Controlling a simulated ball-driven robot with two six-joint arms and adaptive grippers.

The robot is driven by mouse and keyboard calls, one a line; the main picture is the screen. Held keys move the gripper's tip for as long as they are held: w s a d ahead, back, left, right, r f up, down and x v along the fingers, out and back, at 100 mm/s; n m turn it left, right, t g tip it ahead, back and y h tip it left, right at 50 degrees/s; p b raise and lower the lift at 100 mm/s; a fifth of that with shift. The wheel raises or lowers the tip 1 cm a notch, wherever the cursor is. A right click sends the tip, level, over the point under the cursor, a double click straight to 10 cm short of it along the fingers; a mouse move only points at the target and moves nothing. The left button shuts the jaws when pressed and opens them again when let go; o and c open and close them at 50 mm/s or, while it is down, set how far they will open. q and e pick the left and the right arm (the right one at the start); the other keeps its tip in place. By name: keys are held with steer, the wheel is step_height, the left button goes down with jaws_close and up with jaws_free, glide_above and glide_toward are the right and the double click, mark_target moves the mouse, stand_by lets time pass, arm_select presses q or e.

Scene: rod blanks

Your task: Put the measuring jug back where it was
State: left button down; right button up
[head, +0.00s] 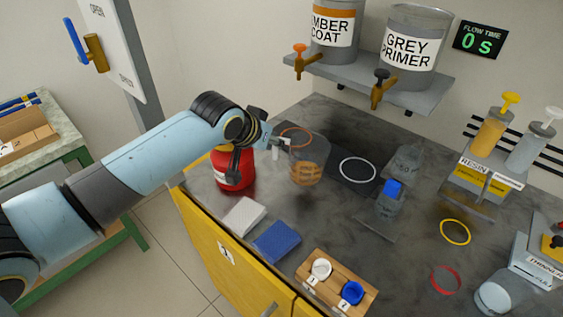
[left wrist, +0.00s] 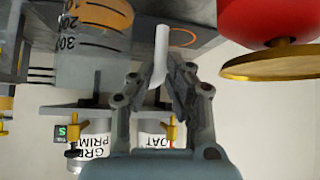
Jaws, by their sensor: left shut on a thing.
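The measuring jug (head: 306,172) is a clear cylinder with dark graduations and what looks like amber liquid low in it. It appears upright near the back left of the counter. My left gripper (head: 279,146) reaches in from the left and is shut on the jug's pale handle. In the left wrist view the gripper (left wrist: 166,68) closes on this white handle, beside the jug's graduated wall (left wrist: 92,45). An orange ring (head: 296,130) is marked on the counter just behind the jug. I cannot tell whether the jug touches the counter. My right gripper is out of view.
A red container (head: 233,172) stands close by, below my left wrist. Grey primer (head: 415,45) and amber tanks with taps hang above. White (head: 243,216) and blue pads lie in front.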

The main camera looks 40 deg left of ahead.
mark_target(274, 158)
arm_select(q)
step_height(274, 158, down, 5)
steer(key=shift+f, duration=0.1)
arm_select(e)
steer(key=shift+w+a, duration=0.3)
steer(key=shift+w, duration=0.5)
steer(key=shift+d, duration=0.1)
arm_select(q)
steer(key=c, duration=1.3)
jaws_free()
steer(key=shift+c, duration=0.2)
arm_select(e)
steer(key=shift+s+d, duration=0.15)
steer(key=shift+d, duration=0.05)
arm_select(q)
steer(key=v, duration=1.2)
steer(key=shift+p, duration=0.45)
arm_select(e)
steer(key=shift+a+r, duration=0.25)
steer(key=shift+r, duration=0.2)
